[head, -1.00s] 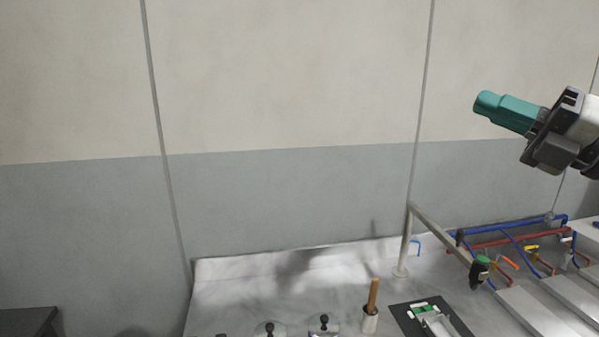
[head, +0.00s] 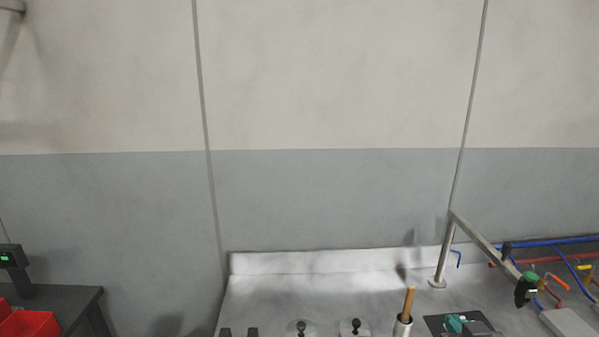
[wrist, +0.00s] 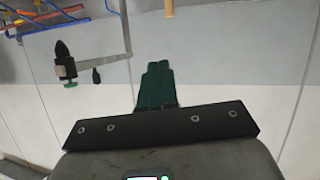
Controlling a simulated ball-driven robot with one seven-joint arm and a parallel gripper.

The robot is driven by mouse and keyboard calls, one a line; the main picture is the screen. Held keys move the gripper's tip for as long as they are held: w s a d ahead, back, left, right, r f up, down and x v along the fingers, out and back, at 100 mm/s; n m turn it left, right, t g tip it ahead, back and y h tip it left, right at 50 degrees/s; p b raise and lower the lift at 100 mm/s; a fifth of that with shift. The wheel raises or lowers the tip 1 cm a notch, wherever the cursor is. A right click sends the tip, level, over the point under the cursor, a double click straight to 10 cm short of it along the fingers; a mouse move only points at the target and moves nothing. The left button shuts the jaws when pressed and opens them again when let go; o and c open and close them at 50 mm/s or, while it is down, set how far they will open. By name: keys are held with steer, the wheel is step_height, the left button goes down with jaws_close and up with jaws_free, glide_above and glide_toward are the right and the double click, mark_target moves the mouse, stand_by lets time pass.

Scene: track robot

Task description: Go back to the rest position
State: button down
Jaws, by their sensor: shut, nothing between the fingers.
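My gripper shows in the wrist view, its two green fingers (wrist: 157,84) shut side by side with nothing between them. They point toward the pale wall, and the wrist picture is upside down. In the head view a teal and grey shape (head: 456,322) at the bottom edge looks like my gripper, low over a dark mat, between the wooden handle and the green-capped black fitting. Most of my arm is out of the head view.
A wooden handle (head: 409,300) stands in a metal cup. A metal rail (head: 484,241), a green-capped black fitting (head: 527,288) and blue and red pipes (head: 560,243) are at right. Black knobs (head: 301,328) sit in front. A red bin (head: 30,324) lies on a dark table (head: 75,302) at left.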

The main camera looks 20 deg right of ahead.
steer(key=s+a+f+n+g+y, duration=0.2)
steer(key=s+a+f+g+y, duration=0.15)
steer(key=s+a+f, duration=0.35)
steer(key=s+a+f+n+g+y, duration=0.2)
steer(key=s+a+f+g+y, duration=0.15)
steer(key=s+a+f, duration=0.45)
steer(key=s+d+f+g+b, duration=0.1)
steer(key=s+f+b, duration=0.2)
steer(key=f, duration=0.3)
steer(key=s+d+f+g+b, duration=0.1)
steer(key=s+f+g+b, duration=0.1)
steer(key=f, duration=0.4)
steer(key=s+d+f+g+h+b, duration=0.1)
steer(key=s+f+b, duration=0.3)
steer(key=f+b, duration=0.1)
steer(key=shift+d+f+m, duration=0.3)
steer(key=shift+d+f, duration=0.1)
steer(key=shift+f, duration=0.1)
steer(key=c, duration=1.8)
jaws_free()
steer(key=shift+c, duration=0.2)
